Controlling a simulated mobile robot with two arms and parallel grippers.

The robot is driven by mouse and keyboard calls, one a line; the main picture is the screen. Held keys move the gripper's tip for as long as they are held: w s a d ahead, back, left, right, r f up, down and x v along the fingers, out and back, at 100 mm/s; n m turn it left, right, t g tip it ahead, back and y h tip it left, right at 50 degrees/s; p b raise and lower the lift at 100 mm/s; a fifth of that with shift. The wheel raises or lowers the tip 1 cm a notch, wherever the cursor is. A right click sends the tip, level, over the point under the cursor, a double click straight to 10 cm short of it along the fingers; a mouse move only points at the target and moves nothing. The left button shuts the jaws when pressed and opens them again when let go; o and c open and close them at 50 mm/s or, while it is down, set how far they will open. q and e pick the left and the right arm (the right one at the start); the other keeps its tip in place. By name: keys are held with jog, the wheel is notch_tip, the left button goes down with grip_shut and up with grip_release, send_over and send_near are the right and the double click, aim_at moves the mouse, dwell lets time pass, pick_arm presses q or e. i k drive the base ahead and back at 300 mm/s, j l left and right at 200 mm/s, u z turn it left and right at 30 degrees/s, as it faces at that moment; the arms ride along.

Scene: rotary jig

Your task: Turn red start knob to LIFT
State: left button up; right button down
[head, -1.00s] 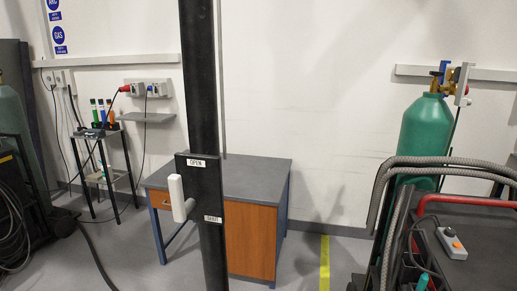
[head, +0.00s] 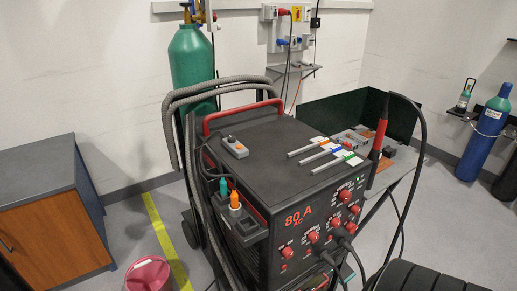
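A dark welding machine (head: 265,165) stands in the middle of the head view, marked "80 A". Several red knobs (head: 344,196) sit on its front panel, low and right of centre. The labels beside the knobs are too small to read, so I cannot tell which one is the start knob or where LIFT is. Cables at the panel's lower edge hide part of it. Neither of my grippers shows in the head view.
A small grey control box (head: 236,146) and several rods (head: 310,145) lie on the machine's top. A green gas cylinder (head: 192,65) stands behind. A pink bucket (head: 148,276) is on the floor at left, near a wooden cabinet (head: 48,225). A red-handled torch (head: 380,125) stands at right.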

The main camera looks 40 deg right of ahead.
aim_at(355, 209)
jog(key=z, duration=1.5)
